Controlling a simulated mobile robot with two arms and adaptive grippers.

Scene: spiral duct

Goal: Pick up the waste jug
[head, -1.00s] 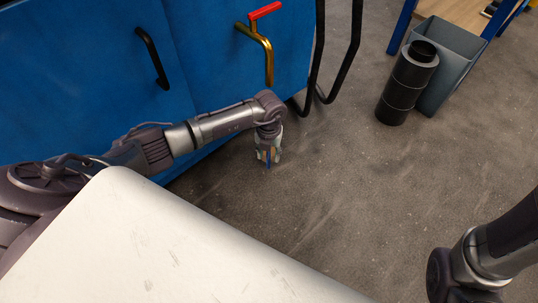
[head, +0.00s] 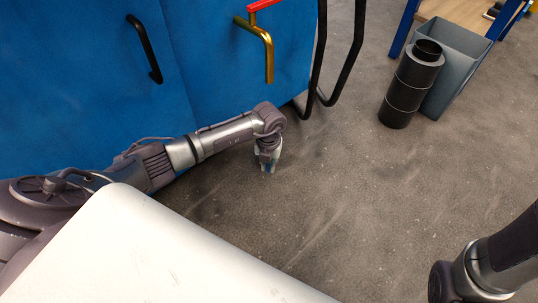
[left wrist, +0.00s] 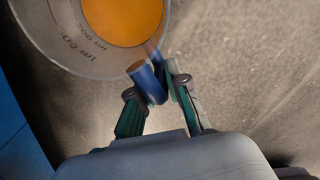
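The waste jug (left wrist: 75,35) is a clear vessel with volume marks and orange liquid (left wrist: 124,14), at the upper left of the left wrist view and partly cut off. Its blue handle (left wrist: 147,84) lies between the fingers of my left gripper (left wrist: 155,88), which look closed against it from both sides. In the head view my left gripper (head: 268,165) points down over the floor beside the blue cabinet, and I cannot make out the jug there. My right arm enters at the lower right, with its gripper out of view.
The blue cabinet (head: 85,90) has a black handle (head: 145,48) and a brass tap (head: 266,50) with a red lever. Black looped pipes (head: 350,55) hang beside it. A black duct (head: 411,85) stands against a grey bin (head: 452,65). The floor (head: 330,200) between is clear.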

